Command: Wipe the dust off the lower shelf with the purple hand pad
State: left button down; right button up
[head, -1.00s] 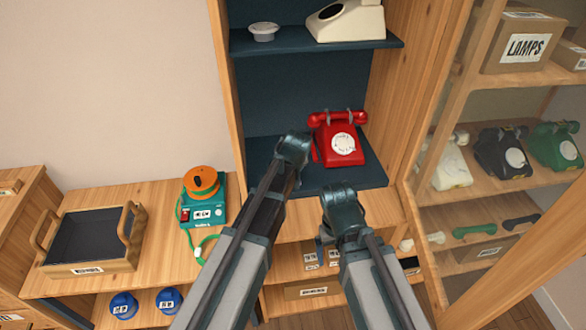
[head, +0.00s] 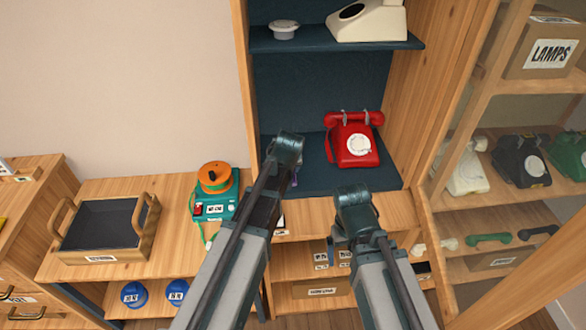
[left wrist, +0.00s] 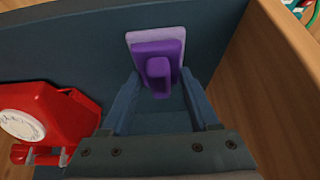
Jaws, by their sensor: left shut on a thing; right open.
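The lower shelf (head: 318,185) is a dark blue board inside the wooden cabinet, with a red dial phone (head: 353,145) on its right part. My left gripper (left wrist: 158,92) is over the left part of this shelf, shut on the purple hand pad (left wrist: 160,50). The pad has a raised dark grip and a pale lilac base, and lies beyond the fingers near the cabinet's side wall. In the head view my left wrist mostly hides the pad. My right gripper (head: 352,198) is open and empty in front of the shelf's edge. I cannot make out dust on the visible shelf.
The red phone, also in the left wrist view (left wrist: 45,118), stands close beside my left gripper. An upper shelf (head: 300,42) holds a cream phone and a small pale dish. A teal-and-orange device (head: 214,195) and a wooden tray (head: 100,228) stand left. A glass-fronted cabinet is at right.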

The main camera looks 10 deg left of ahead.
pick_arm(q)
jog(key=shift+s+a, duration=0.25)
jog(key=shift+a, duration=0.45)
jog(key=shift+s+a, duration=0.2)
jog(key=shift+a, duration=0.55)
jog(key=shift+s+a, duration=0.25)
jog(key=shift+a, duration=0.45)
jog(key=shift+r, duration=0.1)
jog(key=shift+w+r+p, duration=0.1)
jog(key=shift+r+p, duration=0.2)
jog(key=shift+p, duration=0.25)
notch_tip(320, 180, up, 5)
jog(key=p, duration=0.5)
jog(key=shift+d+r, duration=0.1)
notch_tip(320, 180, up, 3)
jog(key=p, duration=0.3)
